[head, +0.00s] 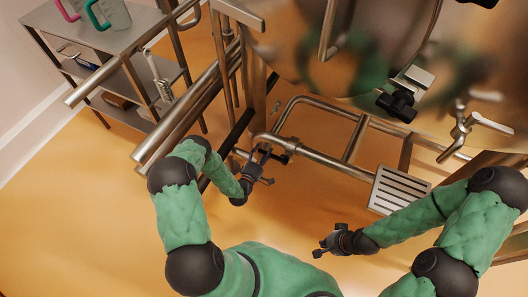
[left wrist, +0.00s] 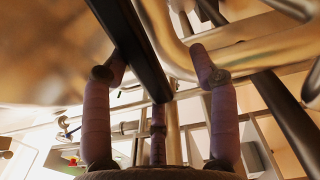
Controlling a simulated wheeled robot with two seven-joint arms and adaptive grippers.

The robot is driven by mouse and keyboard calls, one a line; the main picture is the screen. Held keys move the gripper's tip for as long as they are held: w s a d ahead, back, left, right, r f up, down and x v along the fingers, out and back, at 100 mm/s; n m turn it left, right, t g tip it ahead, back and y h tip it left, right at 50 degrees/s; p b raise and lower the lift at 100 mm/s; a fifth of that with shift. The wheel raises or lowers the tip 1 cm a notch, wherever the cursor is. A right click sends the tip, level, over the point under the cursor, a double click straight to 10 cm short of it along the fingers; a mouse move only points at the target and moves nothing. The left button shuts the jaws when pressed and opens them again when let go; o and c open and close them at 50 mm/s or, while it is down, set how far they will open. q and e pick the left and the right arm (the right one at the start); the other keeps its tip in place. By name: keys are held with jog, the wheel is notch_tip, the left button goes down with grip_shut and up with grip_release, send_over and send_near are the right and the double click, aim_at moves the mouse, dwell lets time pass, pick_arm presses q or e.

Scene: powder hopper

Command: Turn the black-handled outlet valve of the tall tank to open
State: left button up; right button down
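The tall steel tank (head: 350,50) fills the upper right of the head view, with steel outlet pipework (head: 318,157) below it. My left gripper (head: 262,163) is at the left end of this pipe, beside a small dark part there. In the left wrist view its fingers (left wrist: 157,75) are spread apart. A long black bar, seemingly the valve handle (left wrist: 130,42), runs between them, close to the left finger; contact is unclear. The steel pipe bend (left wrist: 168,35) is just beyond. My right gripper (head: 326,244) is empty, low over the floor, with its fingers apart.
A steel shelf cart (head: 110,45) with jugs stands at the upper left. Thick steel rails (head: 185,115) run beside my left arm. A slotted step (head: 398,190) is right of centre, and a black fitting (head: 397,104) hangs under the tank. Floor around my right gripper is clear.

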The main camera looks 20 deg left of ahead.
pick_arm(q)
jog(key=shift+s+f, duration=0.15)
jog(key=shift+f, duration=0.35)
jog(key=shift+r, duration=0.1)
jog(key=shift+s, duration=0.1)
jog(key=s, duration=1.1)
jog(key=shift+s+a+r, duration=0.25)
jog(key=shift+a, duration=0.05)
